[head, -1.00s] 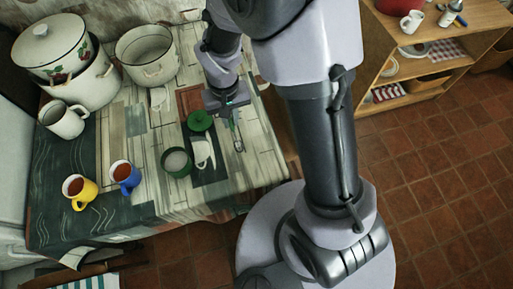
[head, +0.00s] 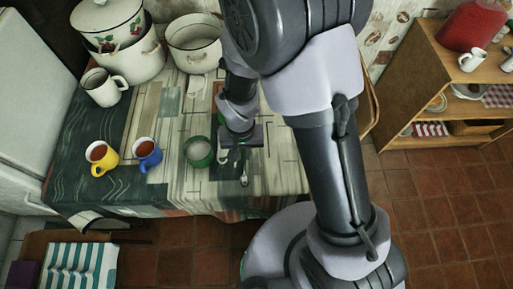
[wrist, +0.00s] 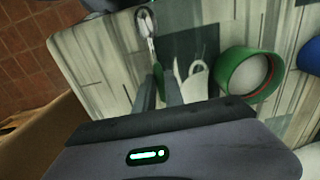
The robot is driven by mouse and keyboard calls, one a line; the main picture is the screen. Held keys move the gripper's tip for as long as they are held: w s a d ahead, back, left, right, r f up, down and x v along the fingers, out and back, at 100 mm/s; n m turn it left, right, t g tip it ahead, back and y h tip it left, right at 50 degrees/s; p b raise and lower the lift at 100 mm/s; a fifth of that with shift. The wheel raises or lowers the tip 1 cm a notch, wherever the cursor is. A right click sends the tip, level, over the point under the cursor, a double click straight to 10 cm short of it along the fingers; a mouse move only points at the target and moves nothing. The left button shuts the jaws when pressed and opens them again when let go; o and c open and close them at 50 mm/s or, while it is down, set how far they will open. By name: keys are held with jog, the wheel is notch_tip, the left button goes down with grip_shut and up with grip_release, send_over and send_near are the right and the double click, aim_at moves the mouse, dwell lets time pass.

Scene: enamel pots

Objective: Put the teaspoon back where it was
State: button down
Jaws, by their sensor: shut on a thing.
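The teaspoon has a green handle (wrist: 157,80) and a metal bowl. In the wrist view, my gripper (wrist: 158,90) is shut on the handle, with the bowl pointing away toward the table edge. In the head view, my gripper (head: 241,145) is over the right part of the table, and the teaspoon (head: 244,179) shows just below it. I cannot tell whether the spoon touches the table. A green round container (head: 199,152) with pale contents stands to the left; it also shows in the wrist view (wrist: 230,80).
A yellow mug (head: 102,158) and a blue mug (head: 147,154) stand farther left. A white mug (head: 103,88) and enamel pots (head: 195,43) are at the back. A wooden shelf (head: 430,70) stands right.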

send_over(256, 150)
jog(key=shift+f+b, duration=0.4)
jog(key=shift+b, duration=0.05)
notch_tip(256, 150, down, 4)
jog(key=shift+r+b, duration=0.2)
jog(key=shift+b, duration=0.9)
jog(key=shift+r, duration=0.2)
jog(key=shift+f, duration=0.15)
jog(key=c, duration=1.4)
grip_release()
jog(key=shift+c, duration=0.2)
